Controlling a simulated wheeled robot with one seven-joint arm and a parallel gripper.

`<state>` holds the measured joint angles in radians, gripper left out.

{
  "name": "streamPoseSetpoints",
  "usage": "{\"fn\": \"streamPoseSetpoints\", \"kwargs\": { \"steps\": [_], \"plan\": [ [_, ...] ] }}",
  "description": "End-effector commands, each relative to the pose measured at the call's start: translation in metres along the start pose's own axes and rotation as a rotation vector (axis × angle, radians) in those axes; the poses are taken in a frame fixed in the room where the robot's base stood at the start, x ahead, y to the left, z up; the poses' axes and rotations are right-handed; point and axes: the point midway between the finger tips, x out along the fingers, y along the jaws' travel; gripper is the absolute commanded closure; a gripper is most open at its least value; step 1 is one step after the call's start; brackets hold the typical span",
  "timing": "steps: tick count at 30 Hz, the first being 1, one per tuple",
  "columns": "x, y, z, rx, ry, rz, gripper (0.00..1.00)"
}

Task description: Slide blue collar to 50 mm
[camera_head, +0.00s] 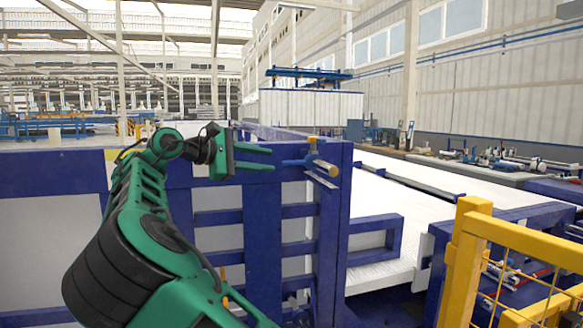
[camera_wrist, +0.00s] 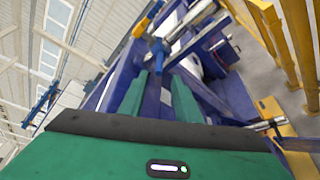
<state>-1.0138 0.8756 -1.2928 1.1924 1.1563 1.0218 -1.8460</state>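The blue collar (camera_head: 296,162) is a small blue piece with a short stem pointing left, at the upper right of a dark blue frame. I cannot read any 50 mm mark.
The dark blue frame (camera_head: 262,230) stands close below and behind my gripper. A yellow mesh guard (camera_head: 462,260) stands at the right front. A white-topped surface (camera_head: 385,205) stretches away on the right. Open air surrounds the space above my gripper.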

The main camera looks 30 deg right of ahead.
Motion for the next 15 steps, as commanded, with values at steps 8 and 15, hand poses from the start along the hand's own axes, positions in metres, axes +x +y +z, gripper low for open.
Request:
{"fn": "streamPoseSetpoints", "kwargs": {
  "steps": [8,15],
  "plan": [
    [0.047,0.0,0.002,0.002,0.002,-0.002,0.7],
    [0.083,0.001,0.002,0.002,0.001,-0.001,0.7]
  ]
}}
